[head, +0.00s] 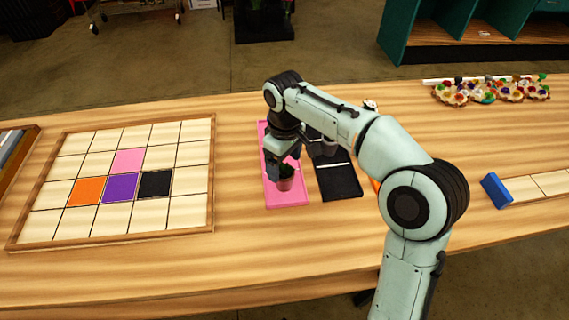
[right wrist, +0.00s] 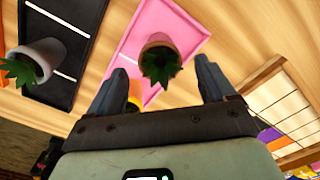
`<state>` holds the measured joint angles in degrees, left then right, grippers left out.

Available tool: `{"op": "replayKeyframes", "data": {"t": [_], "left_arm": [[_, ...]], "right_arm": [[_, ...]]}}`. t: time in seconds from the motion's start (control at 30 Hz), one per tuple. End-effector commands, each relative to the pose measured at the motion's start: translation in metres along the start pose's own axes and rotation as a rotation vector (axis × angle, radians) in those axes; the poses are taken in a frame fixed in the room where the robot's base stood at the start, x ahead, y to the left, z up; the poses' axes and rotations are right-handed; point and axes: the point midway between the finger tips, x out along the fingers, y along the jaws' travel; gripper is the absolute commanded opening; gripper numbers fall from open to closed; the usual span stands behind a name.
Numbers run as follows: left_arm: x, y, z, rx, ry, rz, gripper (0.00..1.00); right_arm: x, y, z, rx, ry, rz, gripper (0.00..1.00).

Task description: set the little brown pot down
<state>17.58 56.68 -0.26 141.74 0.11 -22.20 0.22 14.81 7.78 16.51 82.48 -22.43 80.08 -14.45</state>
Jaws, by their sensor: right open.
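The little brown pot (head: 285,184) with a green plant stands upright on the near part of the pink tray (head: 287,202). In the right wrist view, the brown pot (right wrist: 160,42) sits on the pink tray (right wrist: 140,32), with its leaves toward me. My right gripper (head: 278,168) is over the pot in the head view. In the right wrist view its jaws (right wrist: 162,82) are open, a finger on each side of the plant, with clear gaps. My left gripper is not in view.
A black tray (head: 340,185) lies right of the pink one; a pale potted plant (right wrist: 45,55) is on it. A wooden framed grid (head: 110,185) with coloured squares lies left. A blue block (head: 495,190) and several flower bunches (head: 490,92) are right. Bare table lies between grid and pink tray.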

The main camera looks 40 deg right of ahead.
Motion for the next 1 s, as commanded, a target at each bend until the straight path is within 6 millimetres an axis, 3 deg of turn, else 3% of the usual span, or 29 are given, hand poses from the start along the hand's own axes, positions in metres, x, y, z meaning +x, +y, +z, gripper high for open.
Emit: {"op": "replayKeyframes", "data": {"t": [0.2,0.43,0.63,1.0], "left_arm": [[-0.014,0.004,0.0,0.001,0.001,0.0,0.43],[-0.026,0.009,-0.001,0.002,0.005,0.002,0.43],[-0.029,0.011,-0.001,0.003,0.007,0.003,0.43],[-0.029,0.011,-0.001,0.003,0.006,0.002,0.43]], "right_arm": [[-0.052,0.0,-0.001,-0.002,0.006,0.001,0.83],[-0.092,0.0,-0.001,-0.001,0.004,0.001,0.83],[-0.105,0.0,0.0,0.0,0.001,0.0,0.83],[-0.105,0.0,0.0,0.0,0.0,0.0,0.83]]}}
